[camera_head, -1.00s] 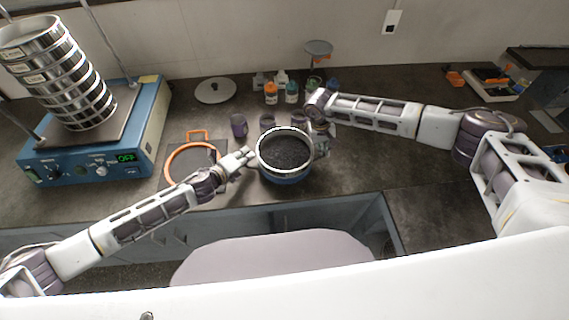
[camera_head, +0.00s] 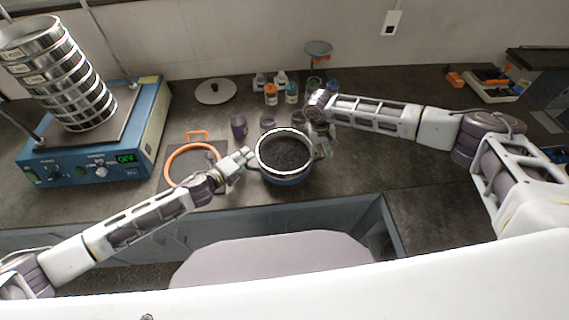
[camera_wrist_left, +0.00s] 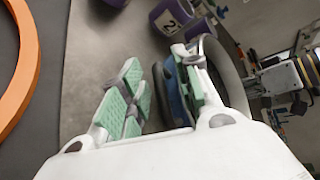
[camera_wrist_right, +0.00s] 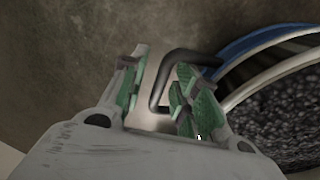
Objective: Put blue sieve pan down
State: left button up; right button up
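The blue sieve pan (camera_head: 287,178) has a silver rim and dark grains inside. It appears to rest upright on the dark counter near the front edge. My left gripper (camera_head: 243,157) is at the pan's left side. In the left wrist view its green-padded fingers (camera_wrist_left: 158,92) are spread, with a dark handle part between them beside the pan's blue wall (camera_wrist_left: 180,97). My right gripper (camera_head: 322,142) is at the pan's right side. In the right wrist view its fingers (camera_wrist_right: 160,95) are spread around a black handle (camera_wrist_right: 183,58), with a gap visible.
An orange-rimmed ring (camera_head: 171,163) lies left of the pan. A blue shaker (camera_head: 148,130) with a stack of sieves (camera_head: 75,85) stands at far left. Purple cups (camera_head: 239,127) and small bottles (camera_head: 271,94) stand behind the pan. A grey lid (camera_head: 215,91) lies at the back.

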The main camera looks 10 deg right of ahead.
pick_arm(q)
jog(key=shift+v, duration=3.35)
pick_arm(e)
notch_tip(320, 180, up, 12)
jog(key=a, duration=0.2)
jog(key=shift+a, duration=0.15)
pick_arm(q)
jog(key=shift+s+f, duration=0.1)
pick_arm(e)
jog(key=shift+s+f, duration=0.1)
jog(key=shift+f, duration=0.1)
